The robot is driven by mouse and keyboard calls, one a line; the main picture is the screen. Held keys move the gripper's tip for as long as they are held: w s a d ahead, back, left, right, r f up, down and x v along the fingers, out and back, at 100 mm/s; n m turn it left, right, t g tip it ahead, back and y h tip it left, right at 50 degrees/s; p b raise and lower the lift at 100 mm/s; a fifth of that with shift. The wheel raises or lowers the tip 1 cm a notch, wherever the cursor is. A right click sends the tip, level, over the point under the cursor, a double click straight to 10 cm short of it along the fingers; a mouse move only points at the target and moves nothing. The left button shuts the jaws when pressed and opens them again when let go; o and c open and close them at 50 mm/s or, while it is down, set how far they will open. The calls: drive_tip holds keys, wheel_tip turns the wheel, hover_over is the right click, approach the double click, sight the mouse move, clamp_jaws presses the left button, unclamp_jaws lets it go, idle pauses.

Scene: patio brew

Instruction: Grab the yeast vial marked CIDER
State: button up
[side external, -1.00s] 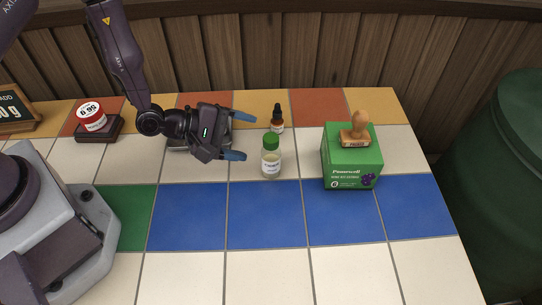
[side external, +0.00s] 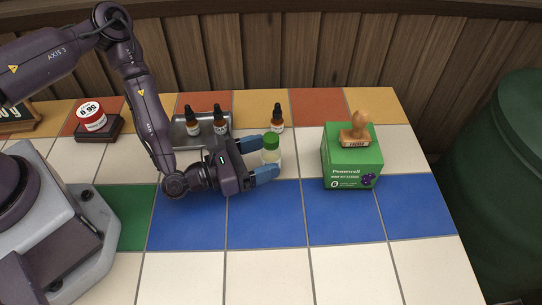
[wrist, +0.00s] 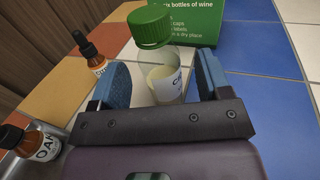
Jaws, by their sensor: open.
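A clear vial (side external: 271,158) with a green cap and pale contents stands upright on the white tiles. It also shows in the wrist view (wrist: 164,83), where its label starts with a "C" and the rest is cut off by the finger. My gripper (side external: 262,160) is open and low over the tiles, its blue fingers on either side of the vial.
Dropper bottles (side external: 193,125) (side external: 219,115) stand at a metal tray (side external: 181,138) behind my gripper; another dropper bottle (side external: 277,121) stands behind the vial. A green box (side external: 352,160) with a wooden stamp (side external: 357,133) is to the right. The blue tiles in front are clear.

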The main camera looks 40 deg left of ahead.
drive_tip(key=shift+x, duration=1.15)
drive_tip(key=c, duration=1)
